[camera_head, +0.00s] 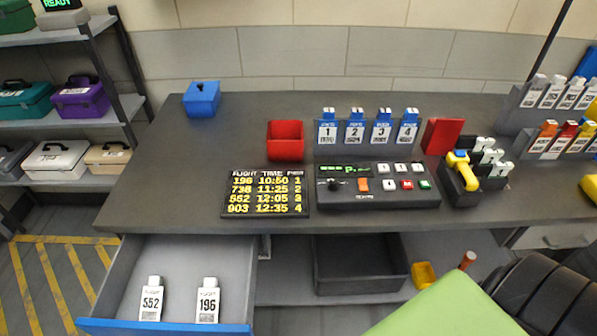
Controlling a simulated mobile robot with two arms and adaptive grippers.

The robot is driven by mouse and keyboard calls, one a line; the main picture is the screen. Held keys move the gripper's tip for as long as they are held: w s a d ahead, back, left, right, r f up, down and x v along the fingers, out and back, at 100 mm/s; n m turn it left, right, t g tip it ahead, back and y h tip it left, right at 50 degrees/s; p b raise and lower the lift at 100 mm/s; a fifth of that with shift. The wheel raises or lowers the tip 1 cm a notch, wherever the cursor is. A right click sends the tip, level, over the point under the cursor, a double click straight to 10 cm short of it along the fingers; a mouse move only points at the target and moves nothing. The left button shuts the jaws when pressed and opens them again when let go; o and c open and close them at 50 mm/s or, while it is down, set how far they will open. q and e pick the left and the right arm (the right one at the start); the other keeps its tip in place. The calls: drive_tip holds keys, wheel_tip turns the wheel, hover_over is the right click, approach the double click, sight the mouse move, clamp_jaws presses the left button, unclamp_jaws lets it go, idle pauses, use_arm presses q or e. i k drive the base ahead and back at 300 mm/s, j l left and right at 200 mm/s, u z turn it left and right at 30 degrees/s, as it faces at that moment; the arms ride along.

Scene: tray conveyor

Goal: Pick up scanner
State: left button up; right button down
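The scanner (463,171) is yellow with a blue top part. It sits tilted in a dark holder (459,193) on the right half of the grey desk, just right of the control panel. Several white-labelled bottle-like items (490,155) stand close on its right side. Neither of my grippers shows in the head view.
A control panel (376,198) and a flight board (265,204) lie left of the scanner. An open drawer (180,262) holds two tags.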

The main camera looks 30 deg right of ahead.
sight(460, 165)
drive_tip(key=z, duration=2.1)
drive_tip(key=i+l, duration=0.1)
drive_tip(key=l, duration=0.2)
drive_tip(key=i+l, duration=0.1)
drive_tip(key=l, duration=0.2)
drive_tip(key=i+l, duration=0.1)
drive_tip(key=l, duration=0.2)
